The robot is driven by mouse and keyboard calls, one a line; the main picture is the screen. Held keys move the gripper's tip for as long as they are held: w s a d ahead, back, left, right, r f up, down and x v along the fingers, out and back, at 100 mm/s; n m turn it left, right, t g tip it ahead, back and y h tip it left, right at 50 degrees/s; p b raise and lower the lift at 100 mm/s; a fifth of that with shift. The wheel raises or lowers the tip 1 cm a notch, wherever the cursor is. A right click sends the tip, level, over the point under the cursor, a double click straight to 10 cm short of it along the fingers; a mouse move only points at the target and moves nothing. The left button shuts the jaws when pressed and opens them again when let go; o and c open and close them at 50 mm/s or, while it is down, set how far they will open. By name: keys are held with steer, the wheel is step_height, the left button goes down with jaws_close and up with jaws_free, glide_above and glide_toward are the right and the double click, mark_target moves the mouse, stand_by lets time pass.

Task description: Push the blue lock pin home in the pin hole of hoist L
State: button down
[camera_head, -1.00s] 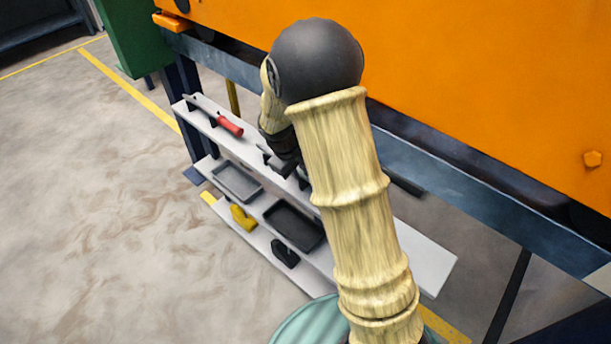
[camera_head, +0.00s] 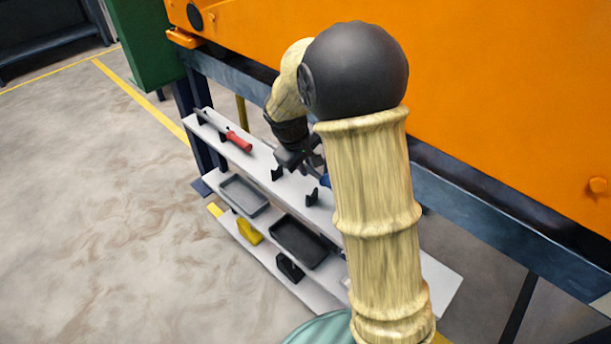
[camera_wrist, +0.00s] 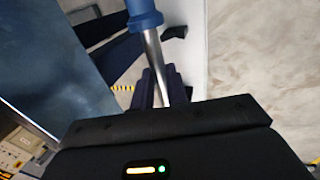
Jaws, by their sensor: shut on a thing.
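My gripper (camera_head: 300,157) is above the top shelf in the head view, partly hidden behind my arm. In the wrist view my gripper (camera_wrist: 162,85) is shut on a blue-handled tool (camera_wrist: 153,50) with a bright metal shaft. The shaft runs up between the dark fingers to the blue handle at the top edge. A bit of blue (camera_head: 326,181) shows beside the gripper in the head view. I cannot tell whether this is the lock pin. I cannot make out hoist L or its pin hole.
A white rack (camera_head: 437,290) holds a red-handled tool (camera_head: 238,141), empty black rests (camera_head: 312,198), a grey tray (camera_head: 244,195), a black tray (camera_head: 298,242) and a yellow block (camera_head: 249,232). A large orange body (camera_head: 500,100) on a blue-grey beam (camera_head: 490,229) stands behind. Floor at left is clear.

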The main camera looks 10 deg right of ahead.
step_height(320, 180, up, 2)
steer(key=shift+r, duration=0.1)
stand_by(0.7)
